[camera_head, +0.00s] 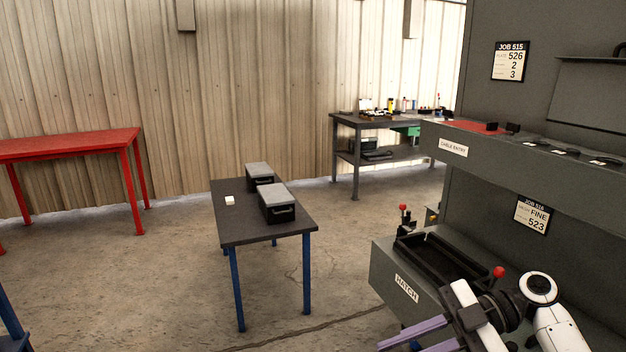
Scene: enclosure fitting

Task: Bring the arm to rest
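My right arm comes in at the bottom right, in front of the grey unit's lower shelf. Its gripper (405,346) has two purple fingers that point left and stand apart, with nothing visible between them. The lower finger is cut off by the bottom edge of the picture. My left arm and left gripper are not in view.
The grey unit has a lower shelf marked HATCH (406,288) with a black tray (440,262), and an upper CABLE ENTRY ledge (453,148). Open floor lies between.

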